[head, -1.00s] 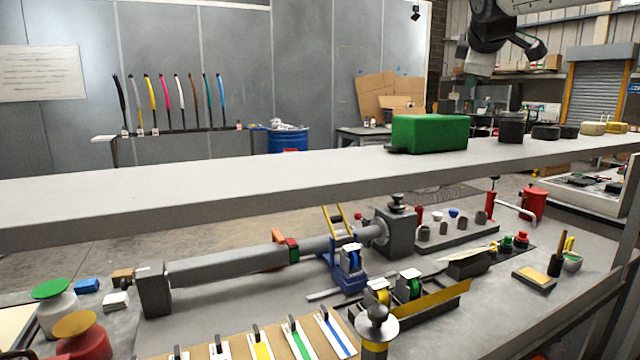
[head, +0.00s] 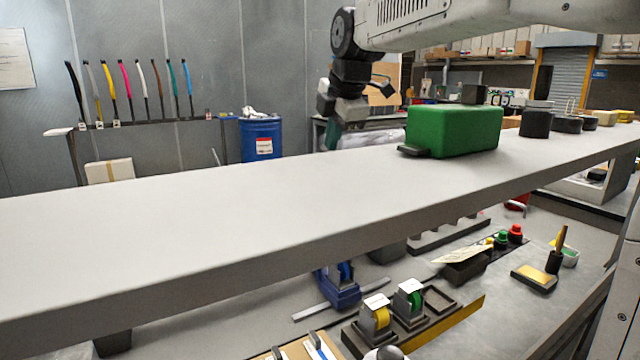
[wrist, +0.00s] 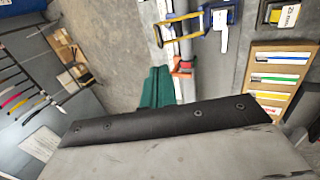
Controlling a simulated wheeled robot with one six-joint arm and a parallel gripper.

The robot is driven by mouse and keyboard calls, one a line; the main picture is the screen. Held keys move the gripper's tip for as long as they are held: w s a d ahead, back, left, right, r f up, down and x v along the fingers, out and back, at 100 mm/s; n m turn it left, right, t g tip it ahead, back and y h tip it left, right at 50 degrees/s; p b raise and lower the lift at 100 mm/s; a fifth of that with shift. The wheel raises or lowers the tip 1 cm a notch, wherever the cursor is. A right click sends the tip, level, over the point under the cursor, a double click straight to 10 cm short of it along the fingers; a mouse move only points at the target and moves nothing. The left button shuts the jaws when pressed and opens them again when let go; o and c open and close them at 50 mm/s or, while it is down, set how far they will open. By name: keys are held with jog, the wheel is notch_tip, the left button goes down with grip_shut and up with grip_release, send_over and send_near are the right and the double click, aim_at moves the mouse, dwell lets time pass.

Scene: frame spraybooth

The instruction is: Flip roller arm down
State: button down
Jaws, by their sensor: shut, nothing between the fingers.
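A yellow U-shaped frame (wrist: 180,28), which looks like the roller arm, shows at the top of the wrist view beside a blue holder (wrist: 222,14). The frame seems to stand out over the grey bar, but its exact tilt is unclear from above. In the head view the shelf hides the frame, and only the lower part of the blue holder (head: 338,290) shows under it. My gripper (head: 333,138) is shut and empty, pointing down beyond the shelf.
A long grey shelf (head: 200,210) crosses the head view above the bench, with a green box (head: 453,130) on it. Yellow and green tape dispensers (head: 376,316) stand below. A board with coloured strips (wrist: 279,78) lies at right in the wrist view.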

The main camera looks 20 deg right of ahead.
jog(key=x, duration=1.4)
jog(key=shift+w+a+f, duration=0.1)
jog(key=shift+w+f, duration=0.25)
jog(key=shift+w, duration=0.45)
jog(key=shift+r, duration=0.1)
jog(key=w+v, duration=0.1)
jog(key=v, duration=1.2)
jog(key=shift+r, duration=0.7)
